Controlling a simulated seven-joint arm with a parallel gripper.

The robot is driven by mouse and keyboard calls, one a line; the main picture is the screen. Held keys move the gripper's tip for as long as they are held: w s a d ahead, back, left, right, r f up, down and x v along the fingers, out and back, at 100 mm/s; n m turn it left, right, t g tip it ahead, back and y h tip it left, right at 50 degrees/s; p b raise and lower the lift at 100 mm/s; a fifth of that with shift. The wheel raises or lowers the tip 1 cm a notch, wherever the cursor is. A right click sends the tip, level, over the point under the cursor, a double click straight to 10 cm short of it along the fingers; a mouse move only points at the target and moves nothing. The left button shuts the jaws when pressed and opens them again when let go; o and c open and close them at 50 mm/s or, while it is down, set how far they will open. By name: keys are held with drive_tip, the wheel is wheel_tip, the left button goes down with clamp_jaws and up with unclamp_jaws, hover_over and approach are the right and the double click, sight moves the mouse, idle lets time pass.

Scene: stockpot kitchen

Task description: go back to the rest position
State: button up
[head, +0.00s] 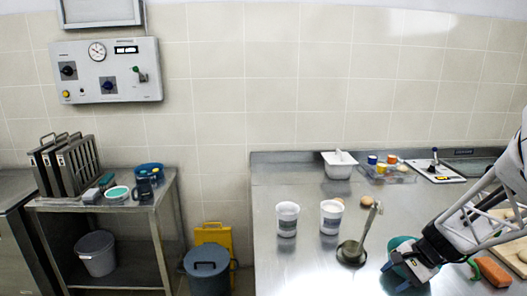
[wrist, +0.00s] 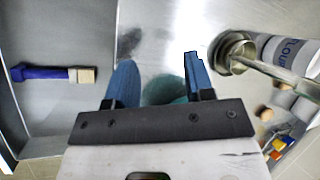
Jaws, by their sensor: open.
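My gripper (head: 394,278) is over the right part of the steel table in the head view. Its two blue fingers are apart, with nothing held between them in the wrist view (wrist: 160,75). A teal round thing (head: 402,244), perhaps a bowl, is partly hidden behind my gripper. Teal (wrist: 166,91) also shows low between the fingers in the wrist view. I cannot tell whether my gripper touches it.
A ladle (head: 352,253) lies left of my gripper, near two white tubs (head: 287,220) (head: 331,217). An orange block (head: 492,271) is at the right. A blue-handled brush (wrist: 45,73) shows in the wrist view. The table's front left is clear.

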drive_tip(key=s+a+r+n+h, duration=0.2)
drive_tip(key=s+a+r+n, duration=0.4)
drive_tip(key=s+a, duration=0.2)
drive_tip(key=s+a+r+n+h, duration=0.3)
drive_tip(key=s+a+r+n, duration=0.3)
drive_tip(key=s+a, duration=0.3)
drive_tip(key=shift+a+r+n+h, duration=0.3)
drive_tip(key=shift+a+r, duration=0.25)
drive_tip(key=shift+a, duration=0.25)
